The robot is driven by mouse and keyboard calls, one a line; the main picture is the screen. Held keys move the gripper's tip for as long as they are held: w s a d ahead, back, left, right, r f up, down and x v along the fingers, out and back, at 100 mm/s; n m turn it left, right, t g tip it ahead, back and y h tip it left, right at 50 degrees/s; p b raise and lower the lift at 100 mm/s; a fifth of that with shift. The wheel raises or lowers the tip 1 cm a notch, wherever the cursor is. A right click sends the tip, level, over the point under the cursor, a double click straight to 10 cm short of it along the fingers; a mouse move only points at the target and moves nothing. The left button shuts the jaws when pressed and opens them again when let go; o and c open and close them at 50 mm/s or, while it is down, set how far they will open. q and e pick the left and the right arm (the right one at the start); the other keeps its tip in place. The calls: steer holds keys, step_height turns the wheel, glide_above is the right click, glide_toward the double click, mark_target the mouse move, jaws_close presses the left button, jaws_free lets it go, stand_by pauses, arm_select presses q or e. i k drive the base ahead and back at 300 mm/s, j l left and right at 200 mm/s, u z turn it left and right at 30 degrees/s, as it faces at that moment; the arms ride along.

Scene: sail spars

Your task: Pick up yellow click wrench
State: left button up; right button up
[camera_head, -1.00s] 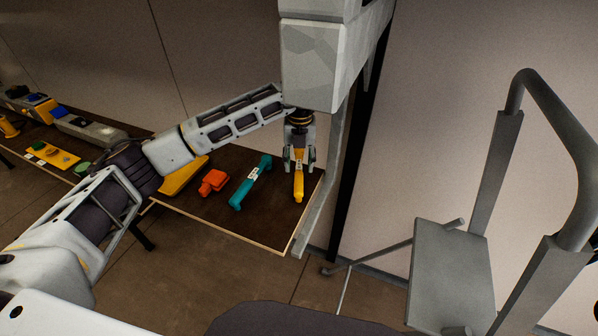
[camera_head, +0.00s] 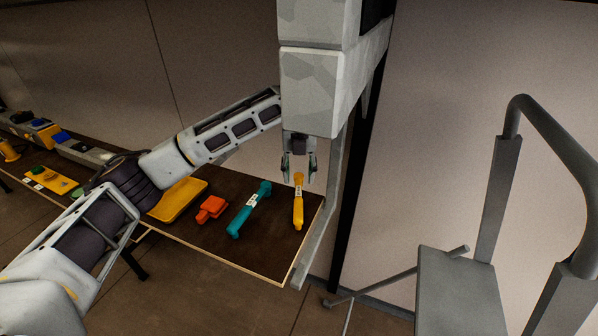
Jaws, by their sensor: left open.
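The yellow click wrench (camera_head: 298,207) lies on the dark table near its right end, pointing roughly away from me, with a pale label on its upper part. My left gripper (camera_head: 299,178) is open, with its fingers pointing down over the far end of the wrench. The fingers appear on either side of that end; I cannot tell how far above the table they are. My right gripper is not in view.
On the table (camera_head: 262,247), left of the wrench, lie a teal wrench (camera_head: 248,209), an orange-red tool (camera_head: 211,208) and a yellow tray (camera_head: 179,200). A grey column stands behind the right end. A grey railed step (camera_head: 457,292) stands at the right on the floor.

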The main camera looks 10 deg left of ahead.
mark_target(298, 178)
steer(key=k+l, duration=0.8)
